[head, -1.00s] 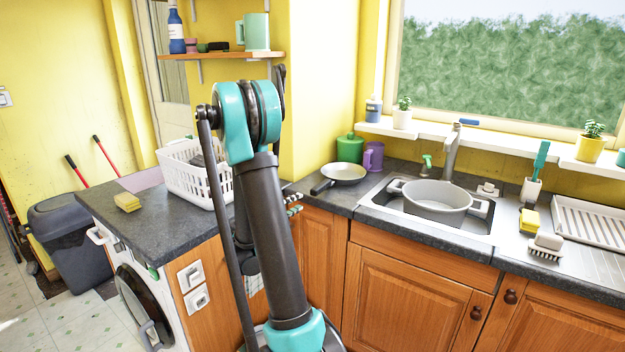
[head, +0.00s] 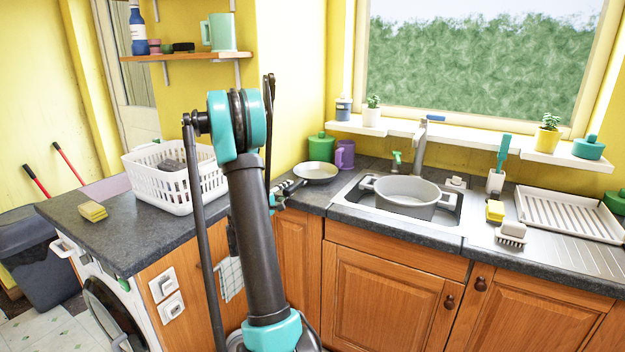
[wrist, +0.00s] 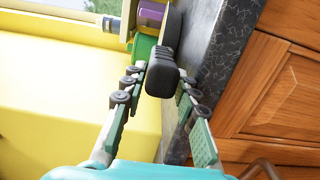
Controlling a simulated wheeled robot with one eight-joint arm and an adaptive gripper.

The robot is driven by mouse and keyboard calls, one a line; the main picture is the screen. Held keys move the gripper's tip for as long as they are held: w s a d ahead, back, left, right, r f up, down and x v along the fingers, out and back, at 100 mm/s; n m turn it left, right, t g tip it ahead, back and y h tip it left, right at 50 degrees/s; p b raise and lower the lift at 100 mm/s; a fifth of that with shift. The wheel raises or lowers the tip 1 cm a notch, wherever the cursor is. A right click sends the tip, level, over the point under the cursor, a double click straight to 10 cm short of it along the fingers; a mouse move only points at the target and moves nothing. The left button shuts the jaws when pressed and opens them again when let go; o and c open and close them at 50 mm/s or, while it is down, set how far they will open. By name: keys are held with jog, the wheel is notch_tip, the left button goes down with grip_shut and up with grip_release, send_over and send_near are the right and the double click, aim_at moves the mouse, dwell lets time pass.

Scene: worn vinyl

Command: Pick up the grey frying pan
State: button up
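The grey frying pan (head: 318,171) sits on the dark worktop in the corner left of the sink. In the head view its handle points toward the front left, at my gripper (head: 284,190). In the wrist view the black handle (wrist: 162,80) lies between the fingertips of my gripper (wrist: 162,84), its end toward the camera. The fingers are open, one on each side of the handle, with little room. I cannot tell whether either touches it. The pan's bowl is mostly hidden in the wrist view.
A purple mug (head: 345,155) and green canister (head: 321,147) stand behind the pan. A grey pot (head: 407,204) sits in the sink at the right. A white basket (head: 155,190) and sponge (head: 93,211) are on the left worktop. A yellow wall is close to my gripper.

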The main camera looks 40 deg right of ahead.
aim_at(295, 184)
jog(key=x, duration=0.5)
jog(key=shift+s+r, duration=0.1)
jog(key=shift+c, duration=0.6)
grip_shut()
